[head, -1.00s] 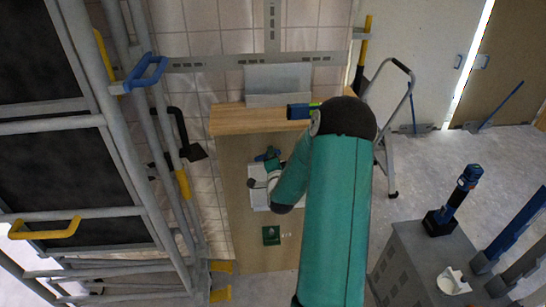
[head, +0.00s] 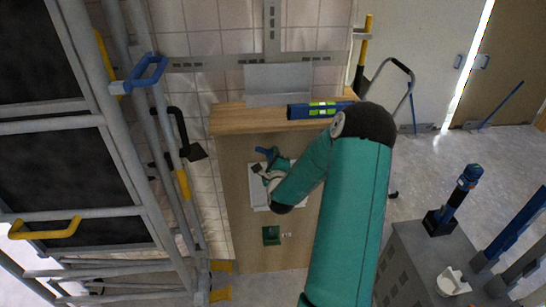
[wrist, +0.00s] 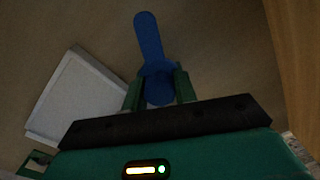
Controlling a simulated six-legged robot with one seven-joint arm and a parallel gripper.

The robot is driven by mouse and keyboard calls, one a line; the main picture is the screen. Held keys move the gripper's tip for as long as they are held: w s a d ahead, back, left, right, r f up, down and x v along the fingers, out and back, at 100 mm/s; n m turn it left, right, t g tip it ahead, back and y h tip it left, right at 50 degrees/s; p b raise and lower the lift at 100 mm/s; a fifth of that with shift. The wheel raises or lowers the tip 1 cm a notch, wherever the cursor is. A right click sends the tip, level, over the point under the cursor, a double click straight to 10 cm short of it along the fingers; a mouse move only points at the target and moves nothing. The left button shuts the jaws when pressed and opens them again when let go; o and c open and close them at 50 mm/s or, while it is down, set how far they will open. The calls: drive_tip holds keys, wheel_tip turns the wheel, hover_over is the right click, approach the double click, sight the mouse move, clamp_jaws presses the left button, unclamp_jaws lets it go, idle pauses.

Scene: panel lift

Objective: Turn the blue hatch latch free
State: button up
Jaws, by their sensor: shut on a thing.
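The blue hatch latch (wrist: 149,40) shows in the wrist view as a rounded lever pointing up and slightly left from a round hub. My gripper (wrist: 157,83) is shut on it, with green fingers on either side of the hub. In the head view the latch (head: 267,154) is a small blue shape on the wooden panel front, and my gripper (head: 262,169) is at it, partly hidden by my arm. A white rimmed hatch plate (wrist: 82,98) lies to the left of my gripper in the wrist view. The plate's right part is hidden.
A wooden ledge (head: 232,119) above the panel carries a blue spirit level (head: 318,110). A metal rack with blue and yellow handles (head: 147,72) stands close on the left. A grey cabinet (head: 410,255) with tools stands at the right. Floor beyond it is open.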

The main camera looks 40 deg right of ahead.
drive_tip(key=shift+m, duration=0.3)
drive_tip(key=o, duration=1)
drive_tip(key=shift+c, duration=0.2)
drive_tip(key=shift+s+a, duration=0.1)
drive_tip(key=v, duration=1.3)
drive_tip(key=shift+s+a, duration=0.2)
